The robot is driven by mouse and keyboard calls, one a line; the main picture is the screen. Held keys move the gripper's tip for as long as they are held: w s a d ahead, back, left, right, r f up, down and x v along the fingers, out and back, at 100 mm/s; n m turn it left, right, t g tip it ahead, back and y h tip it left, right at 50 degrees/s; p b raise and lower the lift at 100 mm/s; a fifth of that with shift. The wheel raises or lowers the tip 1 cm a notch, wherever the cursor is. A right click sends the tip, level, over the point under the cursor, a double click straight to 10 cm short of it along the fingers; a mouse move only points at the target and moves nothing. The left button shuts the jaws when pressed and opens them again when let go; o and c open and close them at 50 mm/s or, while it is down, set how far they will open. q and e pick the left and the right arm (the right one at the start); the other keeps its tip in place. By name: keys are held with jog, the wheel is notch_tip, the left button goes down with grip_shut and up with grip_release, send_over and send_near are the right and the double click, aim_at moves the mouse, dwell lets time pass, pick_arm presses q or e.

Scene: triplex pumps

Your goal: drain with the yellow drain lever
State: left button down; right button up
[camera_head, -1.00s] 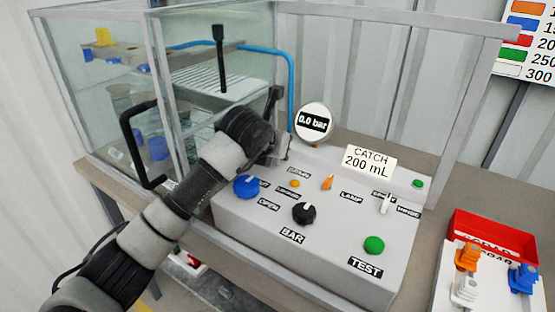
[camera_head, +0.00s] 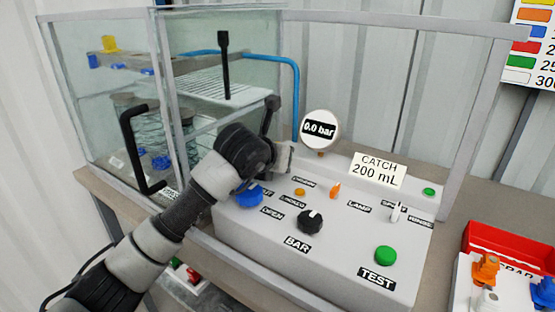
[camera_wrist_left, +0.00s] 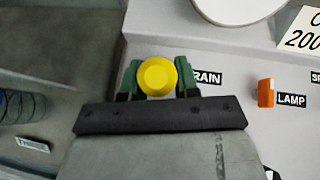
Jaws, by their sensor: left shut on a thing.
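The yellow drain lever shows in the left wrist view as a round yellow knob (camera_wrist_left: 157,76) seen end-on. My left gripper (camera_wrist_left: 159,80) is shut on it, with one green-padded finger on each side. The DRAIN label (camera_wrist_left: 207,78) is right beside it, partly covered by a finger. In the head view my left gripper (camera_head: 284,158) is at the back of the grey control panel (camera_head: 340,262), just left of the gauge, and its fingertips and the lever are hidden there. My right gripper is not in view.
The gauge (camera_head: 319,129) reads 0.0 bar, and a sign (camera_head: 377,170) reads CATCH 200 mL. The glass tank (camera_head: 100,150) with a black handle (camera_head: 134,150) stands left. A blue knob (camera_head: 249,196), black BAR knob (camera_head: 310,222) and green TEST button (camera_head: 385,256) are nearby.

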pick_arm(q)
jog(key=c, duration=1.1)
grip_release()
jog(key=v, duration=1)
jog(key=shift+s+a+r+b, duration=0.1)
jog(key=shift+b, duration=0.25)
jog(key=shift+s+a+r, duration=0.1)
jog(key=shift+s+r, duration=0.05)
jog(key=shift+s, duration=0.1)
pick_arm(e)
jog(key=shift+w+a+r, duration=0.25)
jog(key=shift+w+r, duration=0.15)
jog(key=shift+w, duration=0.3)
